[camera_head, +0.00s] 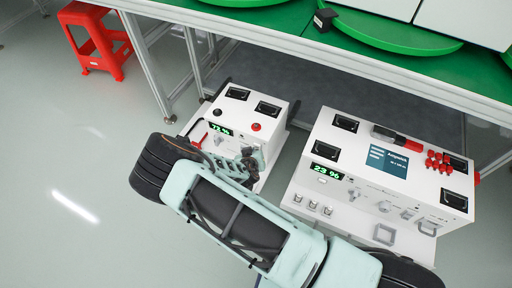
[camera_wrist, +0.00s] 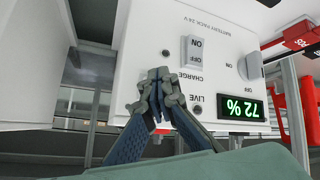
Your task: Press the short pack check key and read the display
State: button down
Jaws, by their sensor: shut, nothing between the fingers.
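In the wrist view the same display (camera_wrist: 243,107) appears upside down and also reads 72 %. The pack's front panel (camera_wrist: 135,60) there carries the print BATTERY PACK 24 V, CHARGE and LIVE. My gripper (camera_head: 250,158) is at the front of this pack. In the wrist view my gripper (camera_wrist: 159,78) is shut and empty, its fingertips over the panel. I cannot tell whether they touch it. I cannot make out the check key; the fingers cover part of the panel.
A larger white pack (camera_head: 300,160) stands to the right, its display (camera_head: 326,171) reading 23 %. A green-topped bench (camera_head: 270,22) runs behind both packs. A red stool (camera_head: 88,40) stands at the back left. The floor at the left is clear.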

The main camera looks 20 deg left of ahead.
jog(key=shift+s+a+r, duration=0.1)
jog(key=shift+s, duration=0.7)
jog(key=shift+s, duration=0.1)
jog(key=s, duration=0.5)
jog(key=shift+a, duration=0.2)
dwell(0.5)
